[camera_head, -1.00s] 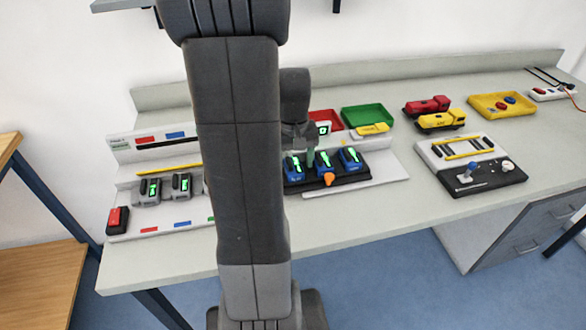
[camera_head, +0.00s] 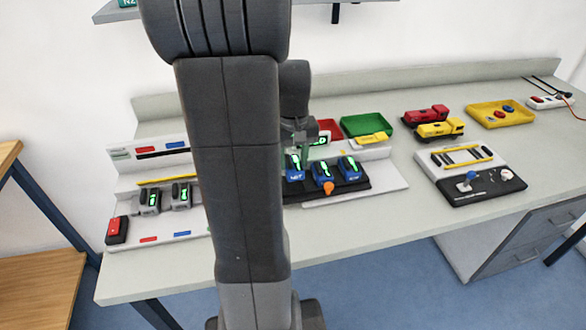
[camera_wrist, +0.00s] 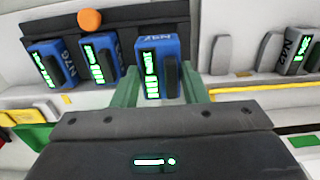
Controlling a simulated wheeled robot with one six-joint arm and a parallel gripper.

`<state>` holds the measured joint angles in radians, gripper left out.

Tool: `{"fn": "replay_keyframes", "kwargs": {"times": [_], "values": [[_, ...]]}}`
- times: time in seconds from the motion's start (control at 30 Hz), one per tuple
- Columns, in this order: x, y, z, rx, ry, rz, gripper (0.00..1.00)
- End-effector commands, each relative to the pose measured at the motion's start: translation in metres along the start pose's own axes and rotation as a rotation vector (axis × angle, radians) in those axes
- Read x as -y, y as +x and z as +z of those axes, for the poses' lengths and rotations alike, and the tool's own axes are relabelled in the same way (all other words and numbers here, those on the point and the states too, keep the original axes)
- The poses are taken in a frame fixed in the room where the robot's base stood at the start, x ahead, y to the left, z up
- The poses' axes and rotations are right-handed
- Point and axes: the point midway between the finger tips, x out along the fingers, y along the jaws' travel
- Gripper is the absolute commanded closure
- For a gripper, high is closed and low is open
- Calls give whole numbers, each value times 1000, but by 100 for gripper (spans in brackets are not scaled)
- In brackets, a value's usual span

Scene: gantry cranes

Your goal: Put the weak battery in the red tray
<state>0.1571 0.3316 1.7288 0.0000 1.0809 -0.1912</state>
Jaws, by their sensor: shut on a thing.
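My gripper (camera_wrist: 160,90) has its green fingers on either side of a blue battery (camera_wrist: 151,73) with a lit green bar display. The battery (camera_head: 294,167) is at the left of the blue row in the head view and looks slightly raised over the black rack (camera_head: 352,187). Two more blue batteries, one in the middle (camera_head: 322,172) and one at the right (camera_head: 349,168), stand in the rack. I cannot tell which battery is weak. The red tray (camera_head: 331,127) is behind the rack, partly hidden by my arm and a small display.
A green tray (camera_head: 366,122) stands right of the red one, with a yellow object (camera_head: 374,138) in front. Grey batteries (camera_head: 150,200) stand at the left beside a red-and-black block (camera_head: 117,229). Toy trucks (camera_head: 438,129) and a control panel (camera_head: 470,178) are farther right.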

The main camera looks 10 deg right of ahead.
Motion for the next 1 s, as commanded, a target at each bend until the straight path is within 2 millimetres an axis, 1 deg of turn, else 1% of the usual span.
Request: {"fn": "replay_keyframes", "kwargs": {"times": [0.03,0.1,0.27,0.37,0.47,0.67,0.8,1.0], "values": [[0,-13,-1,-6,0,1,88],[0,-27,-1,-6,0,1,88],[-1,-51,-2,-3,0,1,88],[-4,-60,-9,0,1,0,88],[-12,-67,-27,0,1,0,88],[-40,-73,-82,2,2,0,88],[-63,-71,-119,2,2,0,88],[-96,-62,-166,1,2,0,88]]}}
